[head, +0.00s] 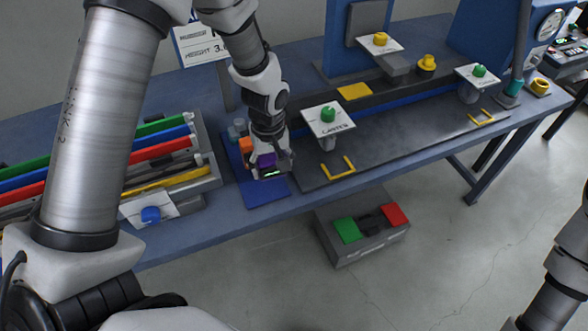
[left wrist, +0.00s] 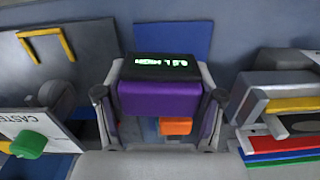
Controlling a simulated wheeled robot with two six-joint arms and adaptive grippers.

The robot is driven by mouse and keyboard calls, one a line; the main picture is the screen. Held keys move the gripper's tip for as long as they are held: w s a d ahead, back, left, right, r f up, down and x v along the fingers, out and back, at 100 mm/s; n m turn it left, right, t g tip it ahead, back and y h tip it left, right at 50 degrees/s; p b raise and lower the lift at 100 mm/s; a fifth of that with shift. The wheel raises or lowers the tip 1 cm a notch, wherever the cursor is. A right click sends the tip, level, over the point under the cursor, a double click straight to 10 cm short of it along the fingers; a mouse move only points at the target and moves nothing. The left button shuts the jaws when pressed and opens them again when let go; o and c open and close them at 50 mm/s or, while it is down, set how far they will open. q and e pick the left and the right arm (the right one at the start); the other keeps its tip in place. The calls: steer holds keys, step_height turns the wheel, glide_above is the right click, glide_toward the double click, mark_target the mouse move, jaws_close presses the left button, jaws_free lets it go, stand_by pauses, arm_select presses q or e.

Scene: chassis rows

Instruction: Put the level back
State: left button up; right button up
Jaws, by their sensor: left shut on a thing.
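The level is a small purple block (left wrist: 160,98) with a black face showing green digits. It also shows in the head view (head: 266,160), partly hidden by the gripper. My left gripper (head: 269,166) is shut on it, with one finger at each side in the left wrist view. The level is over a blue mat (head: 265,194) on the bench. I cannot tell whether it touches the mat. My right gripper is out of view.
An orange block (head: 246,145) stands close beside the gripper. Left is a rack (head: 208,152) of coloured bars. Right are a card with a green knob (head: 328,115) and yellow brackets (head: 338,172). A grey box (head: 350,248) with green and red pads sits below the bench edge.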

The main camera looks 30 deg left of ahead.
mark_target(265, 191)
arm_select(q)
steer(key=shift+s+a+f+n+b, duration=0.25)
steer(key=shift+s+a+b, duration=0.1)
steer(key=shift+a+b, duration=0.25)
steer(key=shift+s+a+f+n+b, duration=0.15)
steer(key=shift+s+a+n+b, duration=0.2)
steer(key=shift+a, duration=0.3)
steer(key=shift+w+d+f+b, duration=0.1)
steer(key=shift+f+b, duration=0.25)
steer(key=f+b, duration=0.2)
steer(key=f, duration=0.1)
steer(key=shift+w+f+b, duration=0.15)
steer(key=shift+w+b, duration=0.05)
steer(key=shift+b, duration=0.15)
steer(key=shift+f, duration=0.2)
steer(key=shift+d, duration=0.1)
steer(key=shift+s+f+b, duration=0.1)
steer(key=shift+f+b, duration=0.6)
steer(key=shift+f, duration=0.4)
steer(key=o, duration=1.5)
steer(key=shift+c, duration=0.2)
